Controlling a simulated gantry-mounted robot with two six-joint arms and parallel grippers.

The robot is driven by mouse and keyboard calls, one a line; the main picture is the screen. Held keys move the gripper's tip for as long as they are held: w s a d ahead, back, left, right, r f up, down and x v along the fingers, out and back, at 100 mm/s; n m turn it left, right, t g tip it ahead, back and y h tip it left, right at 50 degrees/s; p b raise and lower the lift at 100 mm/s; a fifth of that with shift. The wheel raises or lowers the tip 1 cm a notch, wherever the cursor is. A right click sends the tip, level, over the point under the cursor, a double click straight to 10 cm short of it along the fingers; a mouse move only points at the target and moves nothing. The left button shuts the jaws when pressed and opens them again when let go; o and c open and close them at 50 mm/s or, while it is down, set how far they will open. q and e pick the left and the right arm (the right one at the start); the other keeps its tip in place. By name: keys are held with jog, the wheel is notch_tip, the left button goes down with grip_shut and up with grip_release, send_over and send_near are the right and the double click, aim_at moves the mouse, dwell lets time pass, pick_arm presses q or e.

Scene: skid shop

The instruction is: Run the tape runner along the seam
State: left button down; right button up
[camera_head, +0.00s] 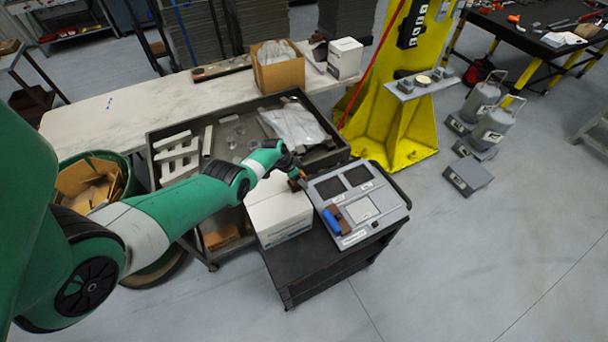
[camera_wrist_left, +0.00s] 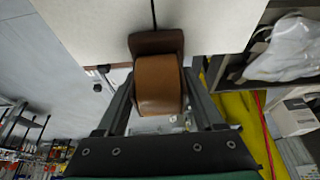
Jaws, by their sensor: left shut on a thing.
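A white box (camera_head: 278,212) stands on the dark cart; its white top also fills the upper part of the left wrist view (camera_wrist_left: 90,25). A thin dark seam (camera_wrist_left: 153,14) runs across that top and leads up to the tape runner. The tape runner (camera_wrist_left: 158,86), with a brown tape roll and dark brown body, is held between the fingers of my left gripper (camera_head: 298,182). It is at the box top's far right corner region in the head view. I cannot tell if it touches the box. My right gripper is not in view.
A grey panel (camera_head: 390,204) with dark pads and a blue-handled tool (camera_head: 332,221) lies right of the box on the cart (camera_head: 300,279). A dark tray (camera_head: 323,156) with loose parts stands behind. A yellow post (camera_head: 398,130) rises at back right.

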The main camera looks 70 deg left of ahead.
aim_at(292, 183)
pick_arm(q)
jog(key=shift+s+d+r+p, duration=0.1)
jog(key=shift+s+r+p, duration=0.15)
jog(key=shift+s+p, duration=0.4)
jog(key=shift+s+f, duration=0.15)
jog(key=shift+s, duration=0.4)
jog(key=shift+s+d+p, duration=0.2)
jog(key=shift+s+p, duration=0.65)
jog(key=shift+s+f, duration=0.1)
jog(key=shift+s, duration=0.35)
jog(key=shift+f, duration=0.25)
jog(key=shift+w+f+b, duration=0.1)
jog(key=shift+w+b, duration=0.3)
jog(key=shift+b, duration=0.2)
jog(key=shift+w+a+b, duration=0.15)
jog(key=shift+w+b, duration=0.5)
jog(key=shift+w, duration=0.6)
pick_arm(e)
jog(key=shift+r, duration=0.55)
